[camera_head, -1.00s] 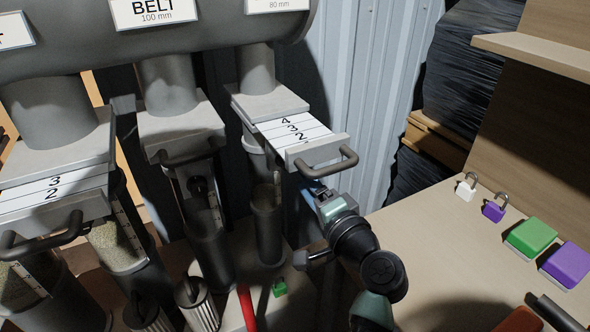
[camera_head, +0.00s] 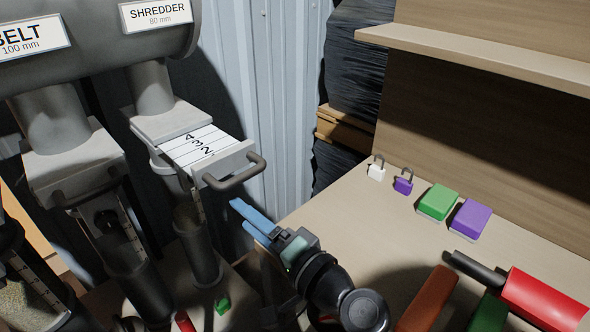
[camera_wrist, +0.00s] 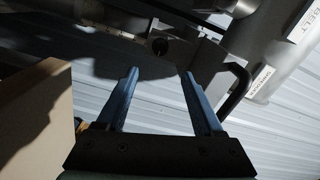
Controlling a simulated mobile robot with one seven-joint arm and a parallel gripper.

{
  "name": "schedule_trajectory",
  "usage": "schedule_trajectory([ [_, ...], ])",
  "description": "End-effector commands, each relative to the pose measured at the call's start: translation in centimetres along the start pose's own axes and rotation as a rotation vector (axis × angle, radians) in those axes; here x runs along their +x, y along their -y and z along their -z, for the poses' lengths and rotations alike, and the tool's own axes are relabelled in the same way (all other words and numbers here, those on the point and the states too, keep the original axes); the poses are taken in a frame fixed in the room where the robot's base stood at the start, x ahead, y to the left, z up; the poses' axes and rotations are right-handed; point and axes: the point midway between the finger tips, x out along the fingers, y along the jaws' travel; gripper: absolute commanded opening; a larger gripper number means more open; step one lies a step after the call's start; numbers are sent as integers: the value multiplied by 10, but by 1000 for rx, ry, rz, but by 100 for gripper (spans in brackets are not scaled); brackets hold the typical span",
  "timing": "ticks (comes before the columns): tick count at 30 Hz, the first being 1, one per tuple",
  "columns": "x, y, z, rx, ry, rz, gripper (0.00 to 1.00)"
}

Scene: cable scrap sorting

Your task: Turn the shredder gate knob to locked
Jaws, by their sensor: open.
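The shredder gate (camera_head: 200,150) is a grey slide with a white numbered plate, drawn partly out of its housing under the SHREDDER 80 mm sign (camera_head: 157,13). Its dark bar handle (camera_head: 246,174) faces the bench. My gripper (camera_head: 243,212) has blue fingers, is open and empty, and points up-left from below the handle, apart from it. In the wrist view, a small dark round knob (camera_wrist: 160,46) on a grey block shows just beyond and between the open fingers (camera_wrist: 160,73). I cannot read its setting. The head view does not clearly show this knob.
The BELT gate housing (camera_head: 75,165) and dark tubes stand left. The bench (camera_head: 330,225) at right holds a white padlock (camera_head: 376,172), a purple padlock (camera_head: 403,185), green and purple blocks, and a red cylinder (camera_head: 540,298). A tan panel (camera_wrist: 38,115) is close left in the wrist view.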

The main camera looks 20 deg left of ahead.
Motion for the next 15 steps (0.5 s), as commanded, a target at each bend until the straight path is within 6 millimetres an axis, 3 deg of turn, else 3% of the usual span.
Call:
schedule_trajectory([
  [8,-4,0,11,-105,-37,-76,69],
  [11,-13,1,30,-265,-100,-197,69],
  [15,-43,12,71,-539,-236,-413,69],
])
